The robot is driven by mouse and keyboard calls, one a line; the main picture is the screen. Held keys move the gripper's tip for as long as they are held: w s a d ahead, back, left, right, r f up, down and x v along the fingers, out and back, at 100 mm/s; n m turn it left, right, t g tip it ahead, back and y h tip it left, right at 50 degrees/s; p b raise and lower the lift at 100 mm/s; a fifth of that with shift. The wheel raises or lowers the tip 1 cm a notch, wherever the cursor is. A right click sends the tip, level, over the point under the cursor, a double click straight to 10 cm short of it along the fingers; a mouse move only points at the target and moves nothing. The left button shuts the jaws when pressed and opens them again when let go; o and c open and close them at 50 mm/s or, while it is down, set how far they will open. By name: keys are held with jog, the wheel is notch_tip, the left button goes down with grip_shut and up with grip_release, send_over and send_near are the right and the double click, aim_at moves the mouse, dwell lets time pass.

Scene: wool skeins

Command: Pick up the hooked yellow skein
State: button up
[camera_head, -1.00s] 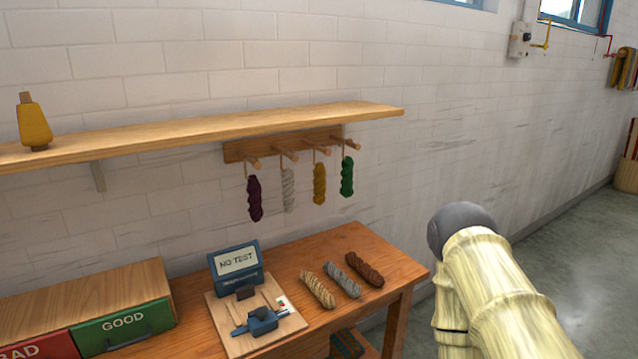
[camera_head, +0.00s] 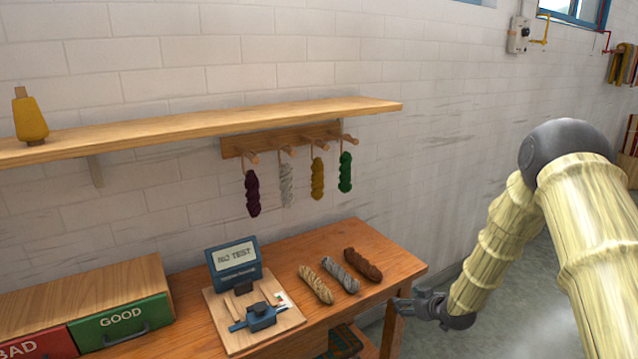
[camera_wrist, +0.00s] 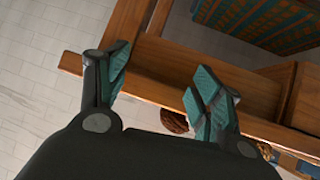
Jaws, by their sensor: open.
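The yellow skein (camera_head: 317,178) hangs from a wooden peg on the rack (camera_head: 284,141) under the shelf. A green skein (camera_head: 345,172) hangs to its right, a white skein (camera_head: 287,185) and a dark purple skein (camera_head: 252,193) to its left. My gripper (camera_head: 404,303) is at the right edge of the table, below and to the right of the yellow skein and well apart from it. In the wrist view my gripper (camera_wrist: 160,92) is open with nothing between its fingers. The yellow skein is not seen in the wrist view.
Beige, grey and brown skeins (camera_head: 362,264) lie on the table (camera_head: 385,256). A tester (camera_head: 233,262) stands left of them, and GOOD (camera_head: 122,322) and BAD drawers farther left. The shelf (camera_head: 200,126) juts out above the pegs. A yellow cone (camera_head: 30,118) stands on it.

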jog(key=w+r, duration=0.3)
jog(key=r, duration=0.1)
jog(key=w+d+r+n+t, duration=0.1)
jog(key=w+r, duration=0.2)
jog(key=r, duration=0.1)
jog(key=w+r+n+t, duration=0.1)
jog(key=w+r, duration=0.3)
jog(key=shift+d+r+y, duration=0.2)
jog(key=shift+d+y, duration=0.2)
jog(key=w+a+r+t+y+b, duration=0.2)
jog(key=w+a+r, duration=0.2)
jog(key=a+r, duration=0.6)
jog(key=y+b, duration=0.2)
jog(key=y, duration=0.1)
send_near(321, 179)
jog(key=shift+m+t, duration=0.3)
jog(key=shift+m, duration=0.1)
jog(key=x, duration=0.3)
jog(key=p+x, duration=0.1)
jog(key=x, duration=0.1)
jog(key=shift+w+f, duration=0.2)
jog(key=shift+f, duration=0.2)
jog(key=shift+p+x, duration=0.3)
jog(key=shift+x, duration=0.7)
jog(key=shift+a+p+x, duration=0.2)
jog(key=shift+p+x, duration=0.3)
jog(key=shift+x, duration=1.55)
jog(key=shift+s+r, duration=0.1)
jog(key=shift+c, duration=0.2)
jog(key=c, duration=1)
